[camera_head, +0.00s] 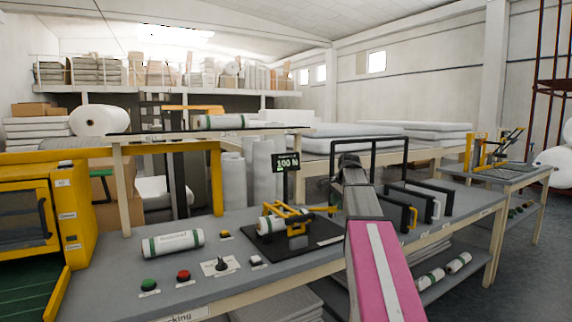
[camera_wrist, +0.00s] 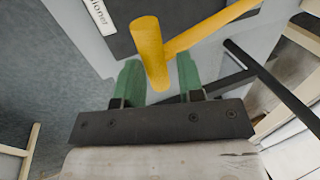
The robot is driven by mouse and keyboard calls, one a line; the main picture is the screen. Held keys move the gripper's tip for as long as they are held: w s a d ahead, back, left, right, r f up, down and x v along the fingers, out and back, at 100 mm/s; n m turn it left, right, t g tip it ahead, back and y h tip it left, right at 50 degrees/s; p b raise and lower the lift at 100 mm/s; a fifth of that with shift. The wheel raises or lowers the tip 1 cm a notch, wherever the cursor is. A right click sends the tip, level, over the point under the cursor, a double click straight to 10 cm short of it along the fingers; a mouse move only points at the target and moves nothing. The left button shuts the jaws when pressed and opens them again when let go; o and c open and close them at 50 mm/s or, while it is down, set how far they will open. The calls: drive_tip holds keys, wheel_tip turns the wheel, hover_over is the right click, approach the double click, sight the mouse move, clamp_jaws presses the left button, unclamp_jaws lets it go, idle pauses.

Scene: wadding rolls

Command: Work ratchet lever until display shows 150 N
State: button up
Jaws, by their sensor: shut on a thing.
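The yellow ratchet tensioner (camera_head: 283,217) sits on a black plate (camera_head: 312,238) on the grey bench, around a white roll. Its yellow lever (camera_head: 320,210) points right towards my arm. The small display (camera_head: 288,163) above it appears to read 100 N in green; the digits are small. In the wrist view, my gripper (camera_wrist: 160,80) has its two green fingers on either side of the round yellow lever handle (camera_wrist: 149,50) and is shut on it. In the head view my pink arm hides the gripper.
A wrapped roll (camera_head: 173,243) lies left on the bench, near green (camera_head: 149,285) and red (camera_head: 183,276) buttons and a black rotary switch (camera_head: 221,264). Black-framed handles (camera_head: 405,205) stand right of my arm. A shelf (camera_head: 205,134) spans above the bench.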

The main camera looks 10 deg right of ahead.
drive_tip(key=shift+s+d+f, duration=0.1)
drive_tip(key=shift+s+f, duration=0.15)
drive_tip(key=shift+f, duration=0.35)
drive_tip(key=shift+s+d+f, duration=0.1)
drive_tip(key=shift+s+f, duration=0.1)
drive_tip(key=shift+f, duration=0.45)
drive_tip(key=shift+s+d+f, duration=0.1)
drive_tip(key=shift+s+f, duration=0.15)
drive_tip(key=shift+f, duration=0.35)
drive_tip(key=shift+r, duration=0.1)
drive_tip(key=w+a+r, duration=0.1)
drive_tip(key=w+r, duration=0.2)
drive_tip(key=r, duration=0.8)
drive_tip(key=shift+w+a, duration=0.2)
drive_tip(key=shift+w, duration=0.05)
drive_tip(key=shift+r, duration=0.1)
wheel_tip(320, 180, up, 6)
idle(0.6)
drive_tip(key=shift+s, duration=0.1)
